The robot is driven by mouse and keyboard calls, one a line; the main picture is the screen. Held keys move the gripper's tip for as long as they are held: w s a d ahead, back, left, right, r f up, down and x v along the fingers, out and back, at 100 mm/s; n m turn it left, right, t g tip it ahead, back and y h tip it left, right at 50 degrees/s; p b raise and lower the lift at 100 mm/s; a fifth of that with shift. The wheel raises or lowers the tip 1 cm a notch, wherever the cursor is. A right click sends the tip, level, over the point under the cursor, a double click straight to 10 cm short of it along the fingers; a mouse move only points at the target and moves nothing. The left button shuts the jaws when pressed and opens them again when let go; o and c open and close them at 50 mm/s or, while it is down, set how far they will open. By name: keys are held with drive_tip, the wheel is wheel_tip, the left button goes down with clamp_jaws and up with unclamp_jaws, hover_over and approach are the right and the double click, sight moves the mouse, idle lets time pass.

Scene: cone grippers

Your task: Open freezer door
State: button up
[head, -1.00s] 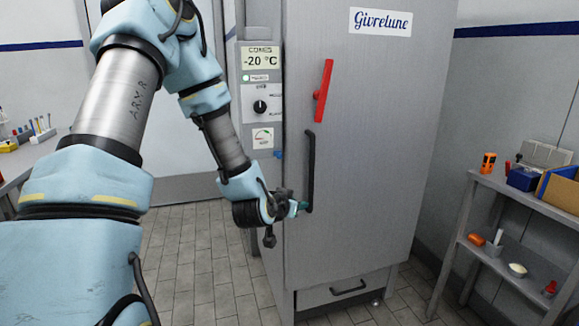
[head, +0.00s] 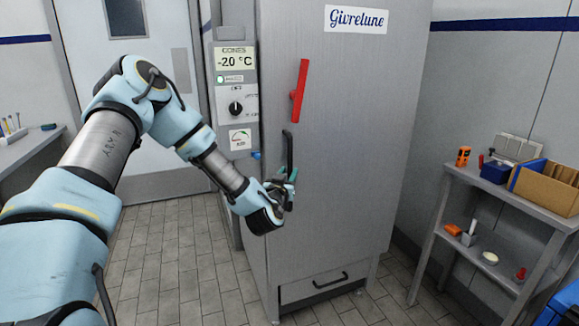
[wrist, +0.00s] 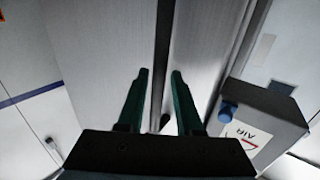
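The freezer door (head: 340,150) is a tall grey panel and looks shut in the head view. Its black vertical handle (head: 288,150) is on the left side of the door, below a tilted red lever (head: 299,92). My gripper (head: 288,178) is at the handle's lower end. In the wrist view its two green fingers (wrist: 160,88) stand apart, with a dark bar, apparently the handle (wrist: 163,122), between them. I see no clear contact with either finger. The gripper partly hides the handle's lower end in the head view.
A control panel (head: 233,90) reading -20 °C is left of the door. A drawer with a black handle (head: 330,280) is below it. A shelf table (head: 500,190) with boxes stands at the right. The tiled floor before the freezer is clear.

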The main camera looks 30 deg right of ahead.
drive_tip(key=shift+x, duration=1.25)
drive_tip(key=shift+c, duration=0.4)
clamp_jaws()
